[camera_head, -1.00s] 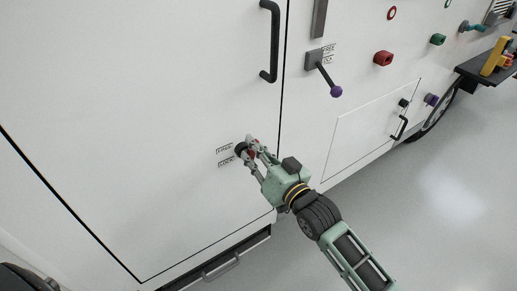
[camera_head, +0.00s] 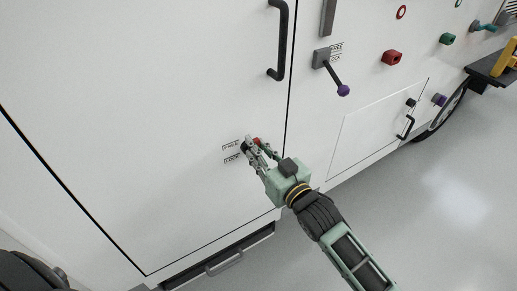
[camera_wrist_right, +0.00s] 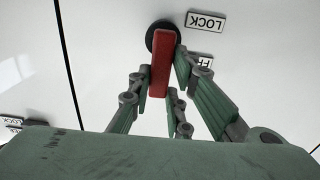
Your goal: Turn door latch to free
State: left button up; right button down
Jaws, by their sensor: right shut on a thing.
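The door latch is a red lever on a round black base (camera_head: 246,146), set low on the large white door (camera_head: 150,120). In the right wrist view the red lever (camera_wrist_right: 161,65) points down from its black base, away from the LOCK label (camera_wrist_right: 206,22) and beside the partly hidden FREE label (camera_wrist_right: 205,61). My right gripper (camera_head: 255,148) is at the latch, shut on the red lever, with its fingers on both sides in the wrist view (camera_wrist_right: 160,85). In the head view the fingers hide part of the lever. My left gripper is not in view.
A black door handle (camera_head: 282,40) is above the latch. Right of the door seam are a purple-knobbed lever (camera_head: 334,75) with its own labels, a red knob (camera_head: 392,57) and a small hatch (camera_head: 380,125). A step (camera_head: 225,258) is below; open floor lies right.

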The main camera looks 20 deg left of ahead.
jog(key=shift+f, duration=0.1)
jog(key=c, duration=1.6)
grip_release()
jog(key=shift+w, duration=0.1)
jog(key=shift+c, duration=0.2)
jog(key=shift+d, duration=0.1)
jog(key=v, duration=1.2)
